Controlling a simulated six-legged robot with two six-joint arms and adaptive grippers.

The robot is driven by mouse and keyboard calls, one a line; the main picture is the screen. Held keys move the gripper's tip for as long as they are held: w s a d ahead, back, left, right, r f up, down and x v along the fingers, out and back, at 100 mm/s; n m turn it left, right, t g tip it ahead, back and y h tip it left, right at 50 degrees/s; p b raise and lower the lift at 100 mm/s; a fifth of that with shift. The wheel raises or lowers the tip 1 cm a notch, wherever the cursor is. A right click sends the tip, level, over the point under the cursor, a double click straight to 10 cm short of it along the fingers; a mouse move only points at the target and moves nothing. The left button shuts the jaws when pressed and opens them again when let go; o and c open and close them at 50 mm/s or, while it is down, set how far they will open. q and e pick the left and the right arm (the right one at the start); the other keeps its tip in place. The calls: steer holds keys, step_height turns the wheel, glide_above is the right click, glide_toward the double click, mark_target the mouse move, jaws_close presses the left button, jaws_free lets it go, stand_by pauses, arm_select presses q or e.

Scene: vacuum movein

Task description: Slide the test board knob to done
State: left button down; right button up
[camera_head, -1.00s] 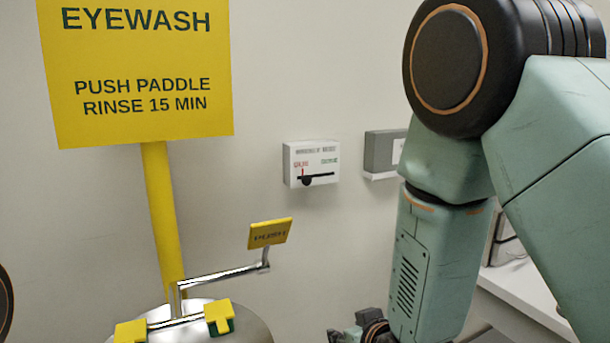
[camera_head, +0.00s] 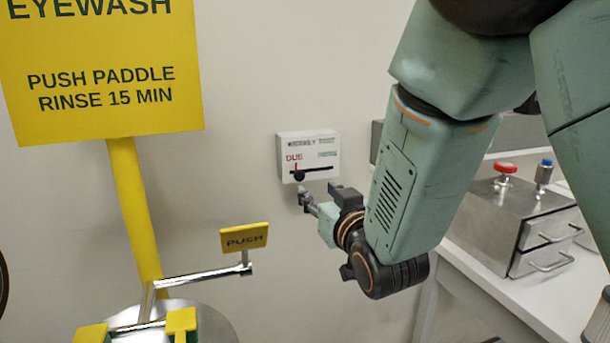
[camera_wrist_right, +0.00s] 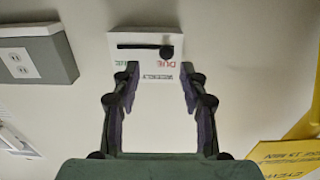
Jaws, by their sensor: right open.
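The white test board (camera_head: 307,157) is on the wall, with red "DUE" lettering on its left and green lettering on its right. Its black knob (camera_head: 299,176) is at the left, DUE end of a dark horizontal slot. My right gripper (camera_head: 305,195) is just below the board in the head view. In the right wrist view the board (camera_wrist_right: 143,72) appears upside down, and the knob (camera_wrist_right: 166,53) shows ahead of the open fingers (camera_wrist_right: 158,68), a little right of midway. The fingers hold nothing. I cannot tell the exact gap to the knob. My left gripper is not seen.
A yellow eyewash sign (camera_head: 100,75) on a yellow post stands left, with a PUSH paddle (camera_head: 244,238) on a metal arm below the board. A metal box (camera_head: 510,220) with red and blue knobs sits on a white counter (camera_head: 475,270) at right. A grey outlet box (camera_wrist_right: 35,58) is beside the board.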

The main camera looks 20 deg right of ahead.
mark_target(300, 176)
steer(key=w+a, duration=0.1)
steer(key=w+r, duration=0.1)
steer(key=w, duration=0.1)
steer(key=shift+a, duration=0.4)
steer(key=w, duration=0.2)
steer(key=w+d, duration=0.1)
steer(key=w, duration=0.1)
steer(key=shift+f+p, duration=0.25)
steer(key=shift+p, duration=0.1)
steer(key=shift+w+a, duration=0.15)
steer(key=shift+w, duration=0.2)
steer(key=shift+a+r, duration=0.1)
steer(key=shift+a, duration=0.25)
steer(key=shift+d, duration=0.4)
steer(key=c, duration=0.3)
steer(key=shift+w+a, duration=0.1)
steer(key=shift+a, duration=0.15)
steer(key=c, duration=0.5)
steer(key=shift+d, duration=0.15)
jaws_close()
